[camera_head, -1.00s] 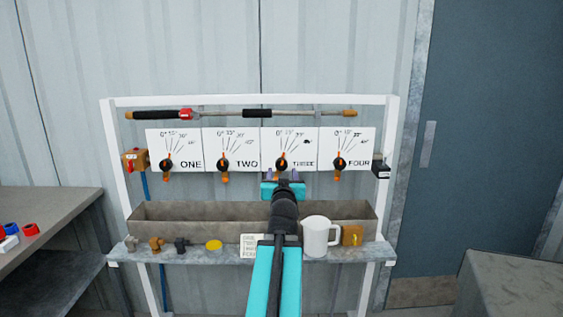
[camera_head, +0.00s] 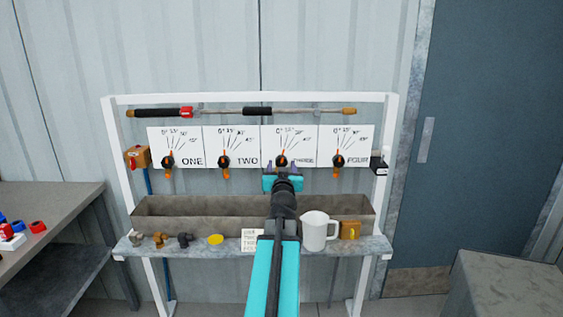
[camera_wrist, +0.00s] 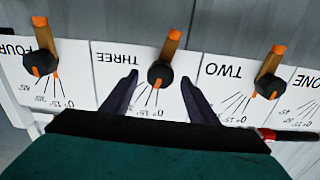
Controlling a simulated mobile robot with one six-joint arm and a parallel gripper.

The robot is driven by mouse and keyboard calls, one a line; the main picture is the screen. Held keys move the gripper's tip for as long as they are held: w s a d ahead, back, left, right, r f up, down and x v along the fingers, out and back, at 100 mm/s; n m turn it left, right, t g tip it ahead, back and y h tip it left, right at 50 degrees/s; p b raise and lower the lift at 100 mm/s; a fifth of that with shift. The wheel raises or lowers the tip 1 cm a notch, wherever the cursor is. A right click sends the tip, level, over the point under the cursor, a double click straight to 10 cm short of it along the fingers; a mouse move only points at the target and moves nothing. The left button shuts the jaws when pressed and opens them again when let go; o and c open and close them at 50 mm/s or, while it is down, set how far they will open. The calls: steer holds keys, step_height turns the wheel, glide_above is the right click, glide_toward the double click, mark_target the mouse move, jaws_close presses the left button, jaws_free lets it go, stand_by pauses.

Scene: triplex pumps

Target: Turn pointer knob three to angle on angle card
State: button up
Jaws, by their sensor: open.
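Pointer knob three (camera_head: 281,161) is a round black knob with an orange pointer on the white card marked THREE. In the wrist view, which is upside down, knob three (camera_wrist: 160,74) sits between and just beyond the fingertips. The angle card for knob three (camera_wrist: 115,62) shows 0°, 15°, 30° and 45° lines. The knob's orange tip is at the 0° line, as far as I can tell. My gripper (camera_wrist: 160,92) is open, one finger on each side of the knob, apparently not touching it. In the head view my gripper (camera_head: 284,172) covers the lower part of the knob.
Knob two (camera_wrist: 269,86) and knob four (camera_wrist: 40,62) flank knob three closely. A trough (camera_head: 180,210) runs below the cards. The shelf (camera_head: 200,250) holds a white jug (camera_head: 317,231), a written card (camera_head: 251,240) and small fittings. A lance (camera_head: 215,112) hangs above.

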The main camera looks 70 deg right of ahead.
mark_target(281, 163)
steer(key=shift+x, duration=1.8)
